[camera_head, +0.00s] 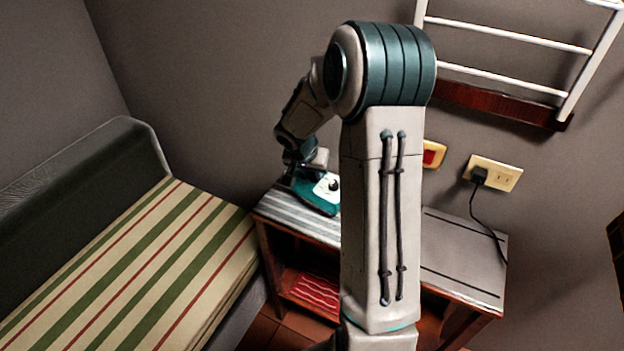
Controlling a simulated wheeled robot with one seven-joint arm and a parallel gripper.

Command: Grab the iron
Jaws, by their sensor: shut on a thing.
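The iron (322,191) is teal and white and sits on the striped left part of a low table (462,262) against the wall. My gripper (298,170) is at the iron's upper left side and is shut on it. The fingertips are small and partly hidden by the wrist and the iron. I cannot tell whether the iron's base touches the table top or is slightly above it. My own arm hides the middle of the table.
A striped bench seat (130,270) with a dark backrest stands left of the table. A red striped cloth (315,290) lies on the table's lower shelf. A wall outlet (494,172) with a plugged black cord is at the right. A white rack (510,75) hangs above.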

